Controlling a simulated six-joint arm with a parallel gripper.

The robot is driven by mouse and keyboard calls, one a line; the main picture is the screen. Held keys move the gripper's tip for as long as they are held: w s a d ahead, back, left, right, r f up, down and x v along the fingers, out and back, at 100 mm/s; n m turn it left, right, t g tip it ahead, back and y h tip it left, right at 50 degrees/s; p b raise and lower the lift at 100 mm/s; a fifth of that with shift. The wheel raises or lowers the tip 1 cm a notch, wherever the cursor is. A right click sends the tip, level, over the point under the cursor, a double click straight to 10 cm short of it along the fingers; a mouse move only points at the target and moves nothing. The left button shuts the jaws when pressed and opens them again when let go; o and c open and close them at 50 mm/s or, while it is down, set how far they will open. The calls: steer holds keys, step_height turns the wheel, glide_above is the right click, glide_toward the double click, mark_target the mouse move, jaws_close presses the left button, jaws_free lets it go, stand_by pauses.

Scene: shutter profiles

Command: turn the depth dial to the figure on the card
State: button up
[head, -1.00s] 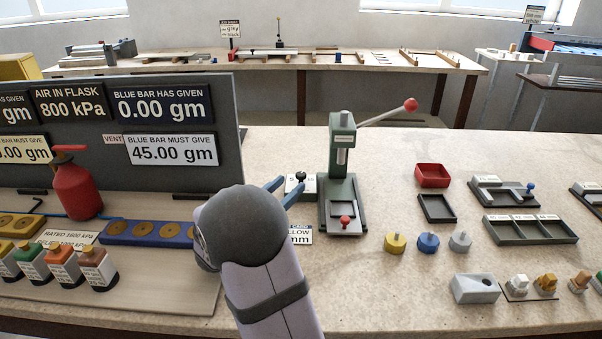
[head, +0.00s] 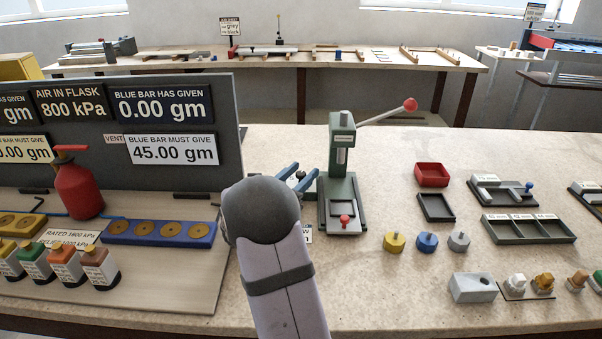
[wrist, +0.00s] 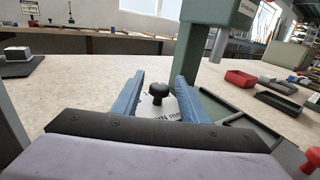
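The depth dial is a black knob (wrist: 158,93) on a pale plate with printed marks (wrist: 152,113), just left of the green press (head: 342,180). In the head view the dial (head: 300,175) shows small between my finger ends. My gripper (wrist: 161,77) is open, its blue fingers on either side of the knob in the wrist view, with gaps on both sides. I cannot tell whether the fingertips reach down around it. In the head view my gripper (head: 301,171) hides most of the plate. The card (head: 307,234) is mostly hidden behind my arm; its figure cannot be read.
The press column stands close to the right of my fingers, with a red-knobbed lever (head: 410,104) above. A dark display board (head: 170,165) stands to the left. Yellow (head: 394,242), blue (head: 427,242) and grey (head: 459,241) weights sit right of the press. Bench behind the dial is clear.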

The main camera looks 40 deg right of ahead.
steer(key=c, duration=1)
